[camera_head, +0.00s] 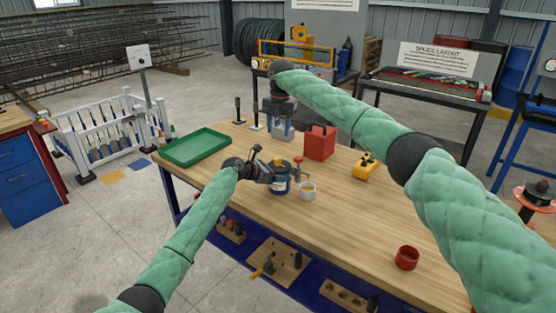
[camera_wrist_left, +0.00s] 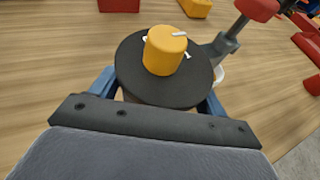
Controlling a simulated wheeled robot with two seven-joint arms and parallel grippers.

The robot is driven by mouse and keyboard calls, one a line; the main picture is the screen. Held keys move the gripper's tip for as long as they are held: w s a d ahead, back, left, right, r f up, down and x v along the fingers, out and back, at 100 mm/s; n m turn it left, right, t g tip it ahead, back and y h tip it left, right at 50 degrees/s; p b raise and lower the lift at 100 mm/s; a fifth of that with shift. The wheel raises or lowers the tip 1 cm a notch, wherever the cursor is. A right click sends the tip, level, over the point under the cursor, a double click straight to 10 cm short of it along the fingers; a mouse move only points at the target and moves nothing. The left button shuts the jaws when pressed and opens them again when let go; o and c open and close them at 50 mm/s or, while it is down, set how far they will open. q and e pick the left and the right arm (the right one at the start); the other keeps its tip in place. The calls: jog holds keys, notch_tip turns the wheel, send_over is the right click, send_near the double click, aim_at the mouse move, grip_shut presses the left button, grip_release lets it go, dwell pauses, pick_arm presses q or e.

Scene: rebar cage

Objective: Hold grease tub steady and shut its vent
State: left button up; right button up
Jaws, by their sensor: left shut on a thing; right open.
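The grease tub (camera_head: 280,183), dark blue with a pale label, stands on the wooden table. My left gripper (camera_head: 268,176) is shut on it from the left. In the left wrist view, the tub's round black lid (camera_wrist_left: 135,83) shows between the blue fingers. A yellow cap (camera_wrist_left: 163,52) with a white mark on top and small white side pieces rises from the lid. I cannot tell whether the vent is open or shut. My right gripper (camera_head: 281,127) is open, pointing down over the far side of the table, beyond the tub and apart from it.
A red-topped grey post (camera_head: 298,166) and a pale cup (camera_head: 307,191) stand close right of the tub. A red box (camera_head: 320,142), a yellow tool (camera_head: 365,167) and a green tray (camera_head: 195,147) are farther off. A red cup (camera_head: 407,257) stands near right. The table's right-hand middle is clear.

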aim_at(278, 158)
notch_tip(278, 158, down, 12)
jog(key=n, duration=0.5)
jog(key=shift+a+r, duration=0.1)
jog(key=shift+r, duration=0.15)
dwell(0.4)
jog(key=c, duration=1)
jog(key=shift+n, duration=0.3)
